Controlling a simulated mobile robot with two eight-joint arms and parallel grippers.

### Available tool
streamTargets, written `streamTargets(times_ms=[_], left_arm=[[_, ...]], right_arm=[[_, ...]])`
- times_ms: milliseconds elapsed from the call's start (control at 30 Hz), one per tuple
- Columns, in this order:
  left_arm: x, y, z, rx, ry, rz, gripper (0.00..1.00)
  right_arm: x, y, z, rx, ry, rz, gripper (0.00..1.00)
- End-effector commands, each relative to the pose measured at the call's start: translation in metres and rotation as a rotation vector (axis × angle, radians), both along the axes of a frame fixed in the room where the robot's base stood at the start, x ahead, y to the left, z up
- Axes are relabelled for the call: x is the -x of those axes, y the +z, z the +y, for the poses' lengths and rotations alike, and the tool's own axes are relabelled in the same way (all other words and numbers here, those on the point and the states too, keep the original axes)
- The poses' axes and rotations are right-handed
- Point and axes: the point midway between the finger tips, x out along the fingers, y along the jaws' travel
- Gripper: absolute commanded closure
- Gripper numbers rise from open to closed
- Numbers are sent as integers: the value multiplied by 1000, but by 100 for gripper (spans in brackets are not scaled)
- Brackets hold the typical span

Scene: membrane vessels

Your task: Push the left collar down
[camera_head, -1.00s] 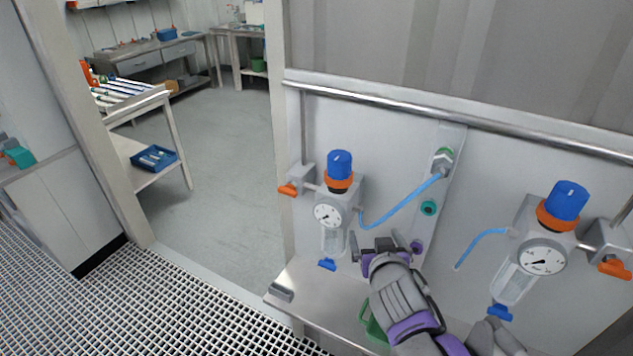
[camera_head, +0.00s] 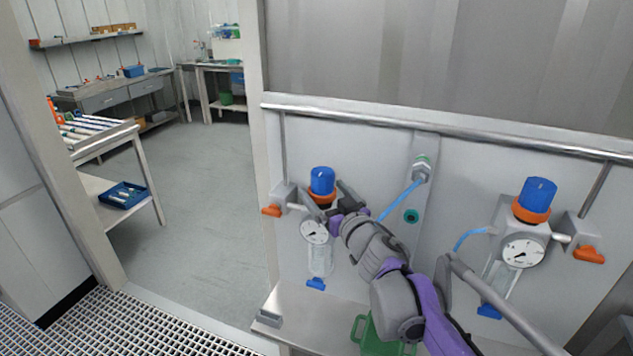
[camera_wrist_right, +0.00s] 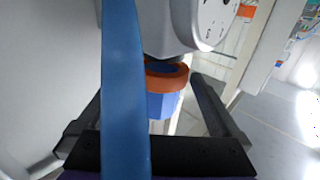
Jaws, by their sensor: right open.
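The left collar (camera_head: 322,197) is an orange ring under the blue knob (camera_head: 321,179) of the left regulator, above its round gauge (camera_head: 314,231). My right gripper (camera_head: 330,200) is at this knob and collar, its fingers open on either side. In the right wrist view, the collar (camera_wrist_right: 166,76) and the blue knob appear upside down between the open fingers (camera_wrist_right: 150,90), with no clear contact. A blue hose (camera_wrist_right: 122,90) crosses close in front of that camera. Part of the collar is hidden by the gripper in the head view. My left gripper is not in view.
A second regulator with a blue knob (camera_head: 537,192) and orange collar (camera_head: 530,210) is on the right of the panel. Orange valve handles (camera_head: 271,210) stick out beside the regulators. A metal rail (camera_head: 400,122) runs above. A green container (camera_head: 372,338) stands below on the bench.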

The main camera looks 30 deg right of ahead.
Motion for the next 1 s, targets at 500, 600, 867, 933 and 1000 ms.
streamTargets(times_ms=[500, 600, 867, 933, 1000], left_arm=[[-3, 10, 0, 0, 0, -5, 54], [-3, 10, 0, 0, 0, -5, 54], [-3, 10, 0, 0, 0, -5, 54], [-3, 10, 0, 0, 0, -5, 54], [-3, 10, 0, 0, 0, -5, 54]], right_arm=[[-48, 0, -4, 0, -1, 0, 0], [-47, 0, -4, 0, -2, 0, 0], [-47, 0, -4, 0, -2, 0, 31], [-47, 0, -4, 0, -2, 0, 43], [-47, 0, -4, 0, -2, 0, 56]])
